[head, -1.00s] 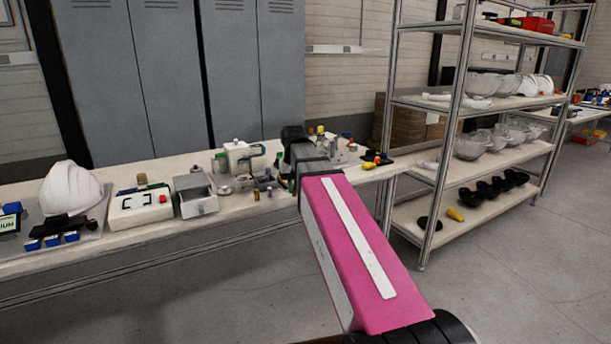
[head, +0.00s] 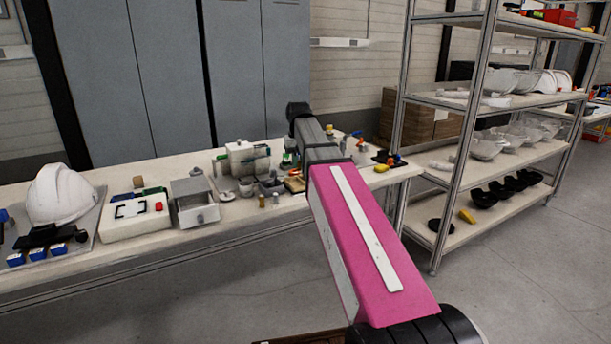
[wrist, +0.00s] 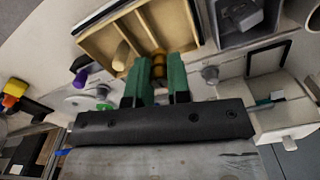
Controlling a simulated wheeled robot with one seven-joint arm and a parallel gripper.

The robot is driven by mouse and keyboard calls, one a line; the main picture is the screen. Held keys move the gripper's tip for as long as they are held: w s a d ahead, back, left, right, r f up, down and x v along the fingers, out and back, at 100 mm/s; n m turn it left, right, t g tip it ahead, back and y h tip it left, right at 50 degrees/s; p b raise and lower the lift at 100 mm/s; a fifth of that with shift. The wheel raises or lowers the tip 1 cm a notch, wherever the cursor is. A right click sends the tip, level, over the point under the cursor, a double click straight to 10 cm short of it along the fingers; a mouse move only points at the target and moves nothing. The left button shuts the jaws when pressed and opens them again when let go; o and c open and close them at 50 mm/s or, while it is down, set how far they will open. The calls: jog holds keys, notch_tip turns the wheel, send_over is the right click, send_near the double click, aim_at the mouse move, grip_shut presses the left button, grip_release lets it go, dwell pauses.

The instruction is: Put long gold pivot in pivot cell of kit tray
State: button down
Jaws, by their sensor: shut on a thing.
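In the wrist view my gripper (wrist: 158,78) has two green fingers, shut on a gold pivot (wrist: 158,64) that shows between the fingertips. The held pivot is at the near edge of the wooden kit tray (wrist: 88,43), which has several compartments. Its lower end is hidden, so I cannot tell whether it touches the tray. A tan cylinder (wrist: 121,55) stands at the tray's near left part. In the head view the tray's edge (head: 295,184) shows beside my arm, which hides most of the gripper.
A grey bin (wrist: 238,38) stands right of the tray in the wrist view. A grey open box (head: 193,205), a white case (head: 135,215) and a white helmet (head: 62,193) stand left on the bench. A metal shelf (head: 455,105) rises at the right.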

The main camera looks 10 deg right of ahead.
jog(key=d+f, duration=0.1)
jog(key=w+d+f, duration=0.1)
jog(key=shift+w+d, duration=0.1)
jog(key=shift+d, duration=0.25)
jog(key=shift+f, duration=1.95)
jog(key=shift+f, duration=0.25)
jog(key=shift+s+f, duration=0.25)
jog(key=shift+f, duration=0.15)
jog(key=c, duration=1.4)
grip_release()
jog(key=shift+o, duration=0.2)
notch_tip(320, 180, up, 13)
jog(key=shift+w+r, duration=0.2)
jog(key=shift+w, duration=0.05)
